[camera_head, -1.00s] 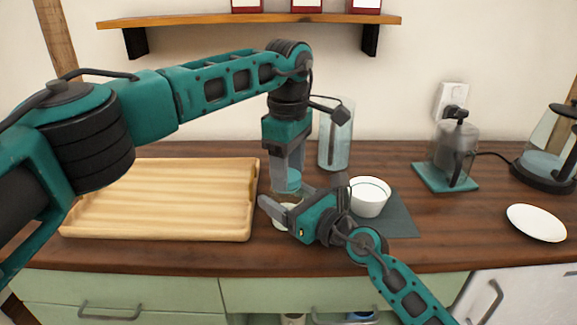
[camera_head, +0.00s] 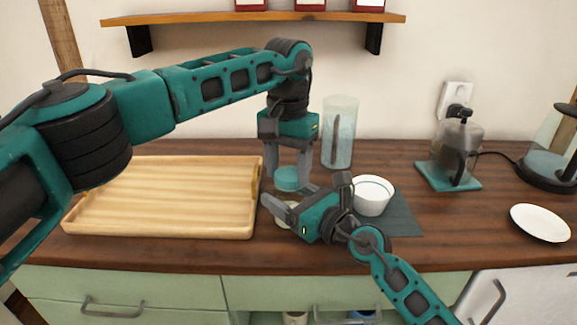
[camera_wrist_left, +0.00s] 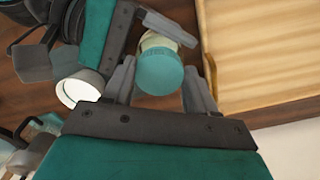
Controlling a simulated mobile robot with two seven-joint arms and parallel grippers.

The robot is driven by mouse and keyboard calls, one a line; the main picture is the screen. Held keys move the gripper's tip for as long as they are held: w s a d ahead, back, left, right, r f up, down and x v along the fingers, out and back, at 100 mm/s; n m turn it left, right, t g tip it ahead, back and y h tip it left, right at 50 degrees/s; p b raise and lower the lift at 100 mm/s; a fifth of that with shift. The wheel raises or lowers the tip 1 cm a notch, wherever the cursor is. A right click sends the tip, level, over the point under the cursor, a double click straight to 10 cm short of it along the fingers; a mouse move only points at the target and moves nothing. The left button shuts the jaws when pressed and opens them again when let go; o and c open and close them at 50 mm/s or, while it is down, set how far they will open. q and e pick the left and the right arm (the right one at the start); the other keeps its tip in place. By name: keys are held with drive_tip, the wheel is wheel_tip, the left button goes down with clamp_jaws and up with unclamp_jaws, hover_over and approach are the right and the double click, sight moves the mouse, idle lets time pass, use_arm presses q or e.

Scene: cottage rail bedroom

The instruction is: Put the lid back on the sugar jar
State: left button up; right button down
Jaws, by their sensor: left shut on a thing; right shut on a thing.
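The teal lid (camera_head: 287,179) is between the fingers of my left gripper (camera_head: 288,174), which is shut on it and points down. The sugar jar (camera_head: 286,215), pale and small, is on the worktop below the lid, mostly hidden by my right gripper (camera_head: 288,198). My right gripper is shut on the jar from the front right. In the left wrist view the lid (camera_wrist_left: 160,73) covers part of the jar (camera_wrist_left: 156,41), whose pale side shows past the lid's edge. The lid looks slightly above the jar; I cannot tell the exact gap.
A wooden tray (camera_head: 160,228) lies to the left. A white bowl (camera_head: 372,197) stands on a dark mat (camera_head: 405,217) close by my right gripper. A tall glass container (camera_head: 340,131) stands behind. A grinder (camera_head: 458,150) and white plate (camera_head: 540,222) are to the right.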

use_arm(q)
drive_tip(key=o, duration=1)
drive_tip(key=shift+r, duration=2.25)
drive_tip(key=shift+c, duration=0.3)
